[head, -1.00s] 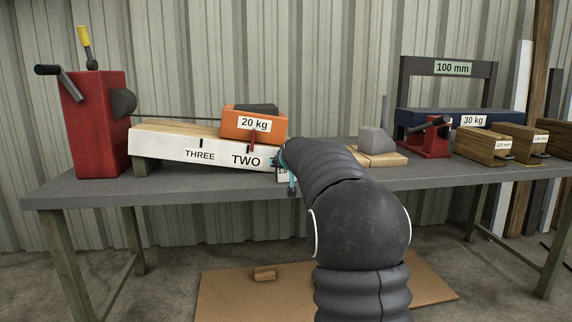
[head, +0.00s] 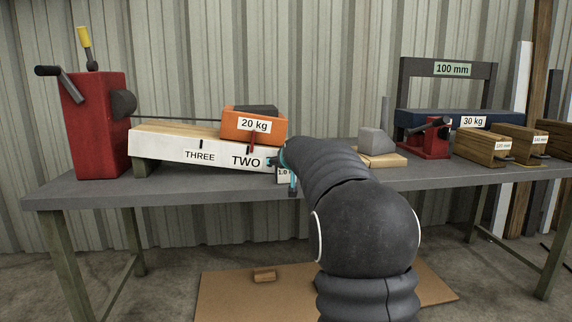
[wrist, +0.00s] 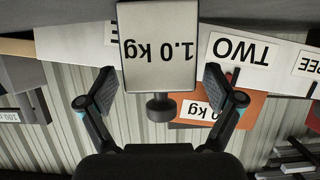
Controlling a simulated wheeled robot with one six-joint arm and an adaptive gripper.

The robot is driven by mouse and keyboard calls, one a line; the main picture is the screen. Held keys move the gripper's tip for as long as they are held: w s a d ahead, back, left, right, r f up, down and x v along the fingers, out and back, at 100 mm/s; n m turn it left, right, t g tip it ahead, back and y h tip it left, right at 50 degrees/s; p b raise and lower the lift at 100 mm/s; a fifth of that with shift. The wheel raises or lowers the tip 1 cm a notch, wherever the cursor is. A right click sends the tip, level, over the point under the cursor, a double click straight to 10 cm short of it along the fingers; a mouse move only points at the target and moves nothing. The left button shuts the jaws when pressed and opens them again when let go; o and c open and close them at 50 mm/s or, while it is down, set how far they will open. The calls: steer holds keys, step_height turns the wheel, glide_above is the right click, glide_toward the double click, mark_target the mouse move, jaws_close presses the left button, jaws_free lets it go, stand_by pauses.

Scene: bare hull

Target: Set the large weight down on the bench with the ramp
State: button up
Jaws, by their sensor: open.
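A pale block weight marked 1.0 kg (wrist: 160,45) with a dark knob (wrist: 160,107) fills the middle of the wrist view, which is upside down. In the head view the weight (head: 284,175) is mostly hidden behind my arm and stands on the bench (head: 200,188) at the ramp's right end. My gripper (wrist: 160,95) is open, with its fingers apart on either side of the knob and no visible contact. The white-sided ramp (head: 172,146) is marked THREE and TWO. An orange 20 kg block (head: 236,130) rests on its upper right part.
A red winch post (head: 95,125) stands at the bench's left end. A wood board (head: 385,160) with a grey block, a small red vise (head: 436,142), a blue 30 kg block (head: 490,118) and wooden blocks (head: 482,147) occupy the right. The bench front left is clear.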

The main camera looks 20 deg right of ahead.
steer(key=v, duration=1)
steer(key=shift+s, duration=0.25)
steer(key=s+a+f+n+g+y, duration=0.1)
steer(key=s+a+f, duration=0.5)
steer(key=s, duration=0.7)
steer(key=s+a+f+n+g+y, duration=0.1)
steer(key=s+a+f+g, duration=0.2)
steer(key=s+a+f, duration=0.4)
steer(key=s+a+f+n+g+y, duration=0.1)
steer(key=s+a+f+g, duration=0.2)
steer(key=s, duration=1.6)
steer(key=a+f, duration=0.4)
steer(key=f, duration=0.1)
steer(key=shift+f+y, duration=0.3)
steer(key=shift+f, duration=0.1)
step_height(320, 180, up, 4)
steer(key=p, duration=0.3)
steer(key=shift+p, duration=0.3)
